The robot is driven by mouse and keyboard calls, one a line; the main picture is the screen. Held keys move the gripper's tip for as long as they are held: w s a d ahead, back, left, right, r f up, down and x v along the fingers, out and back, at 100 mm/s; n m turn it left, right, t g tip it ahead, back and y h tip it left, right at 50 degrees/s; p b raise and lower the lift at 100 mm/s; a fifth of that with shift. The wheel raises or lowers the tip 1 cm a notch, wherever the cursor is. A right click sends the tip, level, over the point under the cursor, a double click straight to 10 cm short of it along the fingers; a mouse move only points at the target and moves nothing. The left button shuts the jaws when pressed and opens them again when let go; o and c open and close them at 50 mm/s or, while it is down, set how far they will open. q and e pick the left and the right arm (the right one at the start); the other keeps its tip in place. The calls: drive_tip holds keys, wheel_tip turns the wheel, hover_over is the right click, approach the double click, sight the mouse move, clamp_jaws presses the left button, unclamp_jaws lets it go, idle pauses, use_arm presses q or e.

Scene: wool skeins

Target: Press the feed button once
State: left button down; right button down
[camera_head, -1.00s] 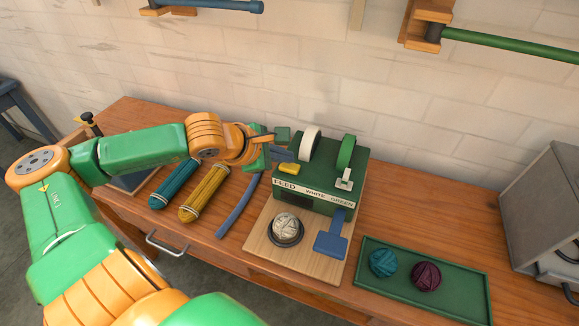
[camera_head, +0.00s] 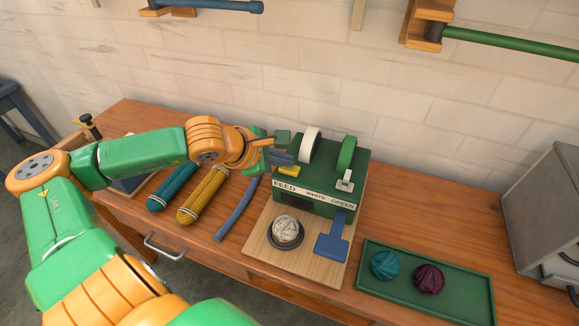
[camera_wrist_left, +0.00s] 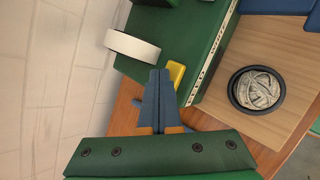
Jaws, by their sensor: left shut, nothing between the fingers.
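The feed machine (camera_head: 318,200) is a green box with the labels FEED, WHITE and GREEN on its front edge. Its yellow feed button (camera_head: 289,171) is at the top left, above the word FEED, and also shows in the left wrist view (camera_wrist_left: 176,72). My left gripper (camera_head: 284,157) is shut and empty, its blue fingers right beside the button. In the left wrist view the closed fingertips (camera_wrist_left: 160,76) lie just left of the button and partly overlap it; I cannot tell if they touch. My right gripper is not in view.
A white roll (camera_head: 310,145) and a green roll (camera_head: 347,153) stand on the machine. A pale wool ball (camera_head: 286,230) sits in a dark ring before it, near a blue paddle (camera_head: 332,240). A green tray (camera_head: 455,293) holds two balls. Teal and yellow skeins (camera_head: 203,195) lie left.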

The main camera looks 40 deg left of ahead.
sight(284, 169)
use_arm(q)
drive_tip(key=shift+f+b, duration=0.4)
drive_tip(key=shift+b, duration=0.05)
idle(0.3)
drive_tip(key=shift+r, duration=0.15)
drive_tip(key=shift+r+p, duration=0.5)
drive_tip(key=shift+r, duration=0.4)
drive_tip(key=shift+r, duration=0.15)
wheel_tip(284, 169, up, 5)
drive_tip(key=p, duration=0.4)
drive_tip(key=shift+f, duration=0.2)
idle(0.4)
